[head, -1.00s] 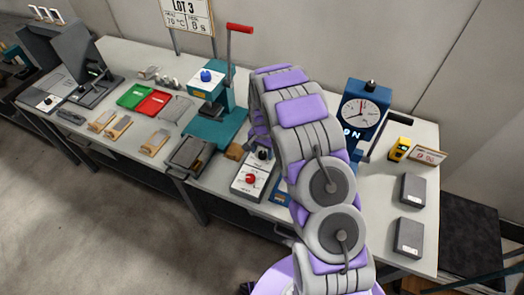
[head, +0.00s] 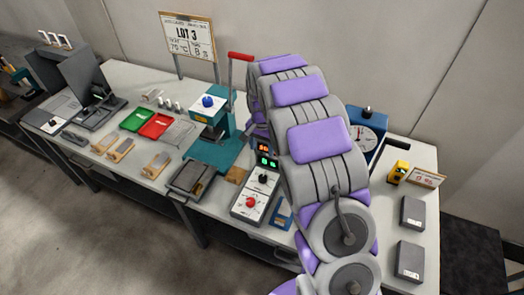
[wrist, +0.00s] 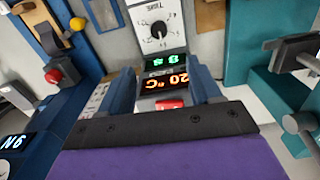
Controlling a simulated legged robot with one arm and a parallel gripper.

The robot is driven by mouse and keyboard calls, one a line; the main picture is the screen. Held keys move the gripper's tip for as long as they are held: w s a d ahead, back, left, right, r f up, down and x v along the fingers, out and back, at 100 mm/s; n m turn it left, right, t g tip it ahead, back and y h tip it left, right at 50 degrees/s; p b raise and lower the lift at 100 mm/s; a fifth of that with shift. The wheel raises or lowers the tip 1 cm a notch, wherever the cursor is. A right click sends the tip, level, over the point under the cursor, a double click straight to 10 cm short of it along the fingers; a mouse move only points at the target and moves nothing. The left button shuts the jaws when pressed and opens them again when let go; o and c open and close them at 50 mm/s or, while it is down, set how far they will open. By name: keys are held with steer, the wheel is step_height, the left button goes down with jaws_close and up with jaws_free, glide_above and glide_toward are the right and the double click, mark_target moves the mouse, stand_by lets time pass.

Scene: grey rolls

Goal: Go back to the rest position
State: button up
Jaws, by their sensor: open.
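My gripper (wrist: 164,88) shows in the wrist view as two blue-grey fingers, spread apart and with nothing held between them. Beyond and between the fingers is a control box (wrist: 155,22) with a dial, green and orange digits and a red button. In the head view this control box (head: 256,198) stands at the bench's front middle, with lit digits and a red knob. My arm is raised and bent in the head view, and its links hide the gripper there.
A teal press (head: 213,150) with a red-handled lever stands left of my arm. A blue clock unit (head: 369,130) is partly hidden behind the arm. Green (head: 137,120) and red (head: 156,126) trays lie left. Grey boxes (head: 412,212) lie right. A sign (head: 187,36) stands behind.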

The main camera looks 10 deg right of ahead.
steer(key=shift+r, duration=0.1)
stand_by(0.4)
steer(key=s+r+n+b, duration=0.1)
steer(key=s+r+n, duration=0.1)
steer(key=s+r, duration=0.6)
steer(key=s+r+n, duration=0.1)
steer(key=s+r, duration=0.3)
steer(key=s, duration=0.8)
steer(key=s+r+n+g+b, duration=0.1)
steer(key=s+n, duration=0.3)
steer(key=s, duration=1.8)
steer(key=shift+s+n+g, duration=0.25)
steer(key=shift+n+g, duration=0.15)
